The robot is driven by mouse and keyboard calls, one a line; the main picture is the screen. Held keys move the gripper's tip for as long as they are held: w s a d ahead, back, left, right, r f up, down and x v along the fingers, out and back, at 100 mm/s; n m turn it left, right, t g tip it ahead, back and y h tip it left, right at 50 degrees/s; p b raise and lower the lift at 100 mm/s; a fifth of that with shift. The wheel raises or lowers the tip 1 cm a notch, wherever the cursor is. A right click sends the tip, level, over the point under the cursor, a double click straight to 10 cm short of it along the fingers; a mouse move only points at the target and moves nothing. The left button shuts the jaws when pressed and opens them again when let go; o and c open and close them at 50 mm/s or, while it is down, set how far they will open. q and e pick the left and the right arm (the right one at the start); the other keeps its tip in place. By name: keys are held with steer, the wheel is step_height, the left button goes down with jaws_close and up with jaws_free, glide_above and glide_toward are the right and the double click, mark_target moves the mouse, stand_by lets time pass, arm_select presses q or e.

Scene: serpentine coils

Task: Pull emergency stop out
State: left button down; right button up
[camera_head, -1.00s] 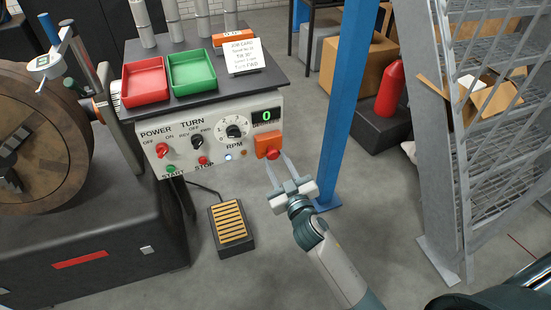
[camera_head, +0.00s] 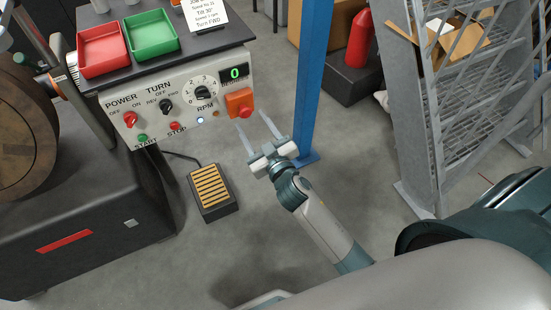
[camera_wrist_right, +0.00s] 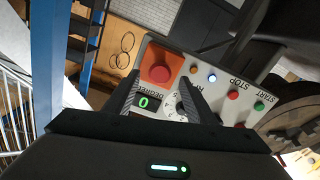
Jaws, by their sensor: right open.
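The emergency stop is a red round button on an orange box (camera_head: 239,103) at the right end of the grey control panel (camera_head: 190,128). In the right wrist view the red button (camera_wrist_right: 159,73) shows on its orange base, ahead of and between the fingertips. My right gripper (camera_head: 253,129) is open and empty, its two fingers pointing toward the panel. In the head view its fingertips are just below and right of the button. I cannot tell whether they touch it. My left gripper is not in view.
The panel carries a display reading 0 (camera_head: 235,72), an RPM dial (camera_head: 203,92), knobs and small buttons. Red (camera_head: 102,50) and green (camera_head: 151,34) trays sit above it. A blue post (camera_head: 313,85) stands close right of my gripper. A foot pedal (camera_head: 213,190) lies on the floor.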

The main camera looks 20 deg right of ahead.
arm_select(q)
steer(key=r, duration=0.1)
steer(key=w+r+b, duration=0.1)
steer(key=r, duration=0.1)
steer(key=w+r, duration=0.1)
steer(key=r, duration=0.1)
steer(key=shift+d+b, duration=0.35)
steer(key=shift+b, duration=0.05)
arm_select(e)
steer(key=s, duration=1.5)
steer(key=shift+s+d, duration=0.25)
steer(key=shift+s, duration=0.05)
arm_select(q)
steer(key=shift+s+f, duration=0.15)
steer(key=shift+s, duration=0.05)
